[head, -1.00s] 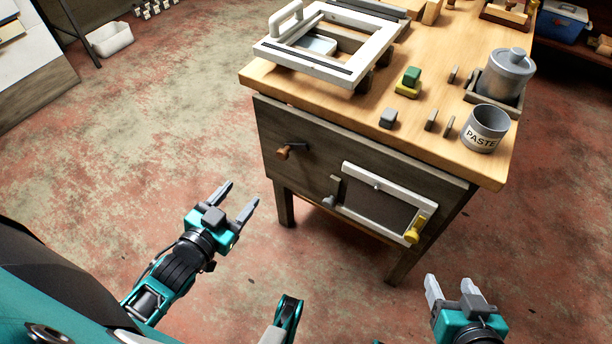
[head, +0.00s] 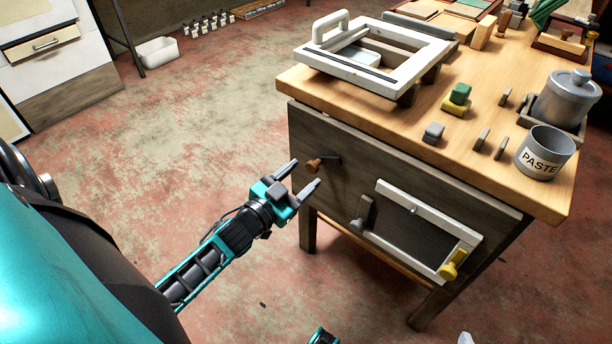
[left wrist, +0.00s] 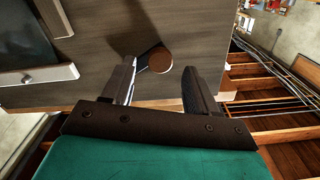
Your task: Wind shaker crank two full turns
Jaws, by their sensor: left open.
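The crank (head: 314,165), with a brown wooden knob on a dark arm, sticks out of the dark front panel (head: 345,185) under the workbench top. My left gripper (head: 307,173) is open, with its fingertips close to the knob. In the left wrist view the round knob (left wrist: 160,62) shows ahead, between the two open fingers (left wrist: 158,75). I see no finger closed on it, and contact cannot be told.
A white-framed hatch (head: 415,226) with a yellow knob (head: 453,264) lies right of the crank. A white frame with a handle (head: 372,60), small blocks (head: 434,133), a paste pot (head: 543,153) and a lidded canister (head: 568,97) stand on the bench.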

